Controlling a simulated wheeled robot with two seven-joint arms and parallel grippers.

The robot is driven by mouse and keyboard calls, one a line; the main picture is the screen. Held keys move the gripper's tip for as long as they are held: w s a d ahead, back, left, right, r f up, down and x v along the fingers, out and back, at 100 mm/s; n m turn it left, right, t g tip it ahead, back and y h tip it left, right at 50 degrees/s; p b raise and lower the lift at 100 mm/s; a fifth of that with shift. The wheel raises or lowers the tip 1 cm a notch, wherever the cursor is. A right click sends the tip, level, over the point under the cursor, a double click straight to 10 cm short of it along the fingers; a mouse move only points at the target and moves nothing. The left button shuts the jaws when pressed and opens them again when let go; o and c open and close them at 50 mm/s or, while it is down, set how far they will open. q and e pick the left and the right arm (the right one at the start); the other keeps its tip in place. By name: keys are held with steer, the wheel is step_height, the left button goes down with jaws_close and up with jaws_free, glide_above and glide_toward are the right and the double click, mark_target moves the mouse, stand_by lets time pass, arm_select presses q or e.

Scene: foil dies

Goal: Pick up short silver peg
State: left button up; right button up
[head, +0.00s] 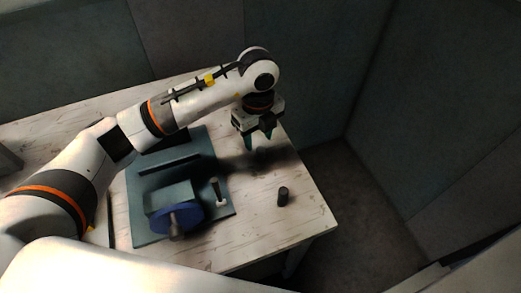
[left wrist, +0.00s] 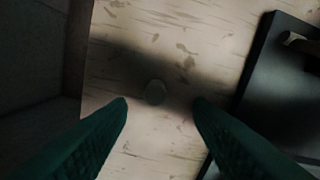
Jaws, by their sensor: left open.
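A short round peg (left wrist: 155,92) stands on the table in the left wrist view, in my gripper's shadow, greyish and dim. In the head view a small dark form that appears to be this peg (head: 261,153) shows just below my left gripper (head: 259,140). My left gripper is open, fingers pointing down above the table. In the left wrist view its two green fingertips (left wrist: 160,102) lie either side of the peg, with clear gaps and nothing held. My right gripper is not in view.
A dark short cylinder (head: 283,197) stands near the table's right edge. A teal fixture plate (head: 146,226) with a block, a blue disc (head: 186,217) and a small white-ended handle (head: 219,195) lies left of it. The pale wooden table (head: 255,235) is clear in front.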

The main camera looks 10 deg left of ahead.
mark_target(260, 149)
arm_select(q)
steer(key=f, duration=0.2)
steer(key=f+p, duration=0.1)
steer(key=shift+w+d+f, duration=0.1)
steer(key=shift+d+f, duration=0.15)
steer(key=shift+f, duration=0.4)
steer(key=shift+c, duration=0.5)
jaws_close()
